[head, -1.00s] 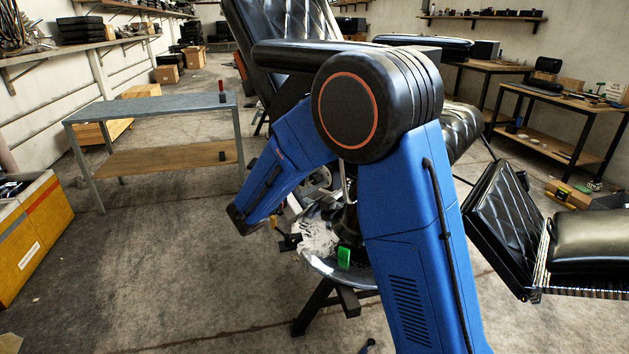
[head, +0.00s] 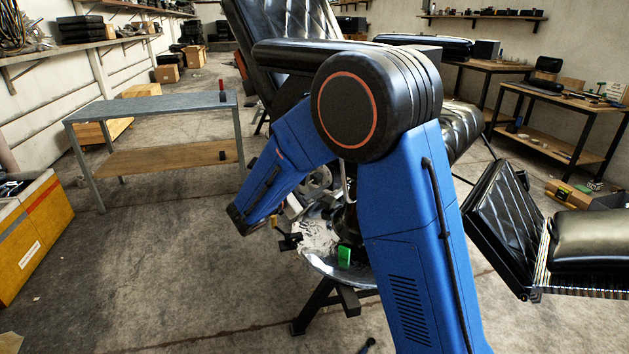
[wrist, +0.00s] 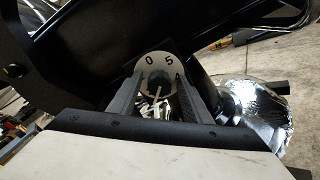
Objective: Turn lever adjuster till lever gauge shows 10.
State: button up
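In the wrist view a pale round lever gauge (wrist: 154,60) shows the digits 0 and 5 on its upper part; its lower part is partly hidden. A pale thin bar, perhaps a pointer, and shiny metal show below the digits. I cannot make out a reading or tell the lever adjuster apart clearly. My gripper (wrist: 159,77) has its two fingers apart, one on each side of the gauge; contact is not clear. In the head view my blue arm hides most of the chair's middle, and the gauge cannot be made out.
The black barber chair (head: 290,28) stands behind my arm, with a shiny metal base (head: 325,262) below. A green block (head: 344,256) is at that base. The black padded footrest (head: 500,225) is at right. A grey-topped table (head: 150,105) stands left, with open floor before it.

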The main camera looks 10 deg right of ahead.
jog(key=v, duration=1.7)
jog(key=shift+a, duration=0.15)
jog(key=shift+s+a, duration=0.1)
jog(key=shift+s, duration=0.05)
